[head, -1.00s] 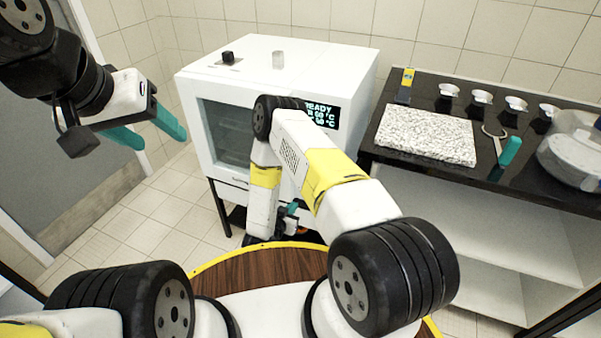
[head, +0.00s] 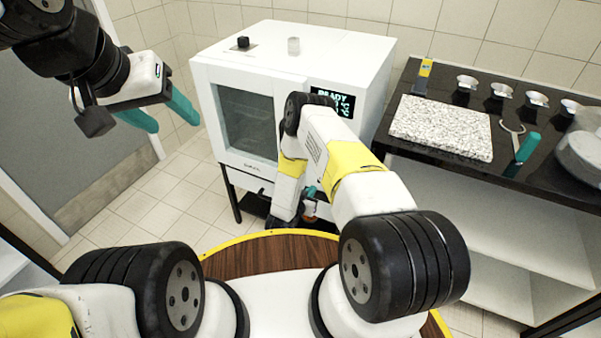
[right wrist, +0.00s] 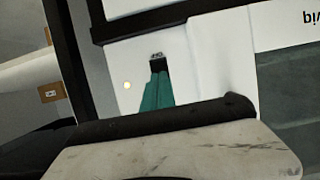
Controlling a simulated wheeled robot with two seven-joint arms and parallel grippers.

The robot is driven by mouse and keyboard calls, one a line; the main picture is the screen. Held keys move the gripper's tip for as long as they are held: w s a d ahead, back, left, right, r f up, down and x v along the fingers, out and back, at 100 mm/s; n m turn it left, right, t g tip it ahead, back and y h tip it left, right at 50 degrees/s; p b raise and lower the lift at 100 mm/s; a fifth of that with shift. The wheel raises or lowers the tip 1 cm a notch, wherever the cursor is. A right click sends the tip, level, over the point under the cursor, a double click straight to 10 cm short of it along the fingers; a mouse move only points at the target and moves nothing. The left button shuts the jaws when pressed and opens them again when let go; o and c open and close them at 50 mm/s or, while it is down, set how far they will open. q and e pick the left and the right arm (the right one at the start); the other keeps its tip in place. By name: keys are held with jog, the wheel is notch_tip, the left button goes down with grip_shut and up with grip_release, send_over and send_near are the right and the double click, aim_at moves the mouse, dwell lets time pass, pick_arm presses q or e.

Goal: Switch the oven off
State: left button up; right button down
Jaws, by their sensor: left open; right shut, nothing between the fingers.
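The white oven (head: 215,75) stands at the back, with a dark glass door on its front and a lit display (head: 332,101) reading "READY" at the upper right, partly covered by my right arm. My right gripper (head: 311,191) is low in front of the oven, mostly hidden by its own arm. In the right wrist view its teal fingers (right wrist: 157,72) are shut and empty. Their tips are at a small dark piece beneath tiny lettering on a white panel; I cannot tell if they touch. My left gripper (head: 176,124) is open and empty, left of the oven.
The dark counter (head: 440,85) at right holds a speckled slab (head: 441,126), several small metal cups and a teal-handled tool (head: 527,147). Open floor lies left of the oven.

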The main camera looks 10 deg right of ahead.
aim_at(318, 180)
jog(key=x, duration=0.6)
jog(key=shift+w+d+f, duration=0.1)
jog(key=shift+w+d, duration=0.1)
jog(key=shift+w+d+f, duration=0.1)
dwell(0.4)
jog(key=shift+w+r, duration=0.1)
jog(key=shift+r, duration=0.8)
jog(key=shift+r, duration=0.1)
